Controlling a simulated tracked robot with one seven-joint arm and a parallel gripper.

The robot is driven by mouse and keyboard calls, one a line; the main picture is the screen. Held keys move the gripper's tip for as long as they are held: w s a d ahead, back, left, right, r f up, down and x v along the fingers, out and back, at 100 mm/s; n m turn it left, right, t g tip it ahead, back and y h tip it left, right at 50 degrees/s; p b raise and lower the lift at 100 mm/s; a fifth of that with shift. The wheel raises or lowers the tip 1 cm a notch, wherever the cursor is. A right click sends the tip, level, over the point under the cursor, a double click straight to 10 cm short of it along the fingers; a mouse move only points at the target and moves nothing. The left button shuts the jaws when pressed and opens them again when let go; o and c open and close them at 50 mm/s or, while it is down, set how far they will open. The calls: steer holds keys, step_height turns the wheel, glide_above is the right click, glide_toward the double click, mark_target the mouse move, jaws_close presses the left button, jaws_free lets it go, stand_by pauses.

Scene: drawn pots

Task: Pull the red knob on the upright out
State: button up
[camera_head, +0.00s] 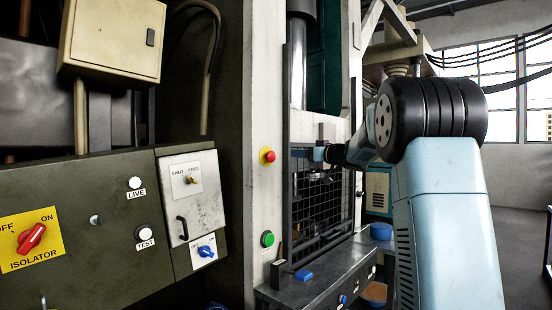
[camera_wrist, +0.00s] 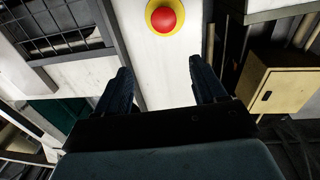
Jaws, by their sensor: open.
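The red knob (camera_head: 267,155) sits on a yellow ring on the pale upright (camera_head: 262,90) in the head view. It also shows in the wrist view (camera_wrist: 165,18), near the top edge, on the white face of the upright. My gripper (camera_wrist: 160,75) is open and empty, and its two dark fingers reach towards the upright with the knob beyond their tips. A gap shows between the fingertips and the knob. In the head view my gripper (camera_head: 318,154) is small, to the right of the knob and apart from it.
A green button (camera_head: 267,239) is lower on the upright. A wire mesh guard (camera_head: 320,195) stands right of it, above a grey bench (camera_head: 325,268). Left is a green panel (camera_head: 90,225) with a red isolator switch (camera_head: 31,238). A beige box (camera_head: 115,38) hangs above.

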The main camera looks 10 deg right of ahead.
mark_target(273, 156)
steer(key=shift+n+g+y, duration=0.4)
steer(key=shift+g+y, duration=0.3)
steer(key=x, duration=0.4)
steer(key=f+x, duration=0.1)
steer(key=x, duration=0.9)
steer(key=shift+w+d+f, duration=0.1)
steer(key=shift+w+f, duration=0.25)
steer(key=shift+w, duration=0.05)
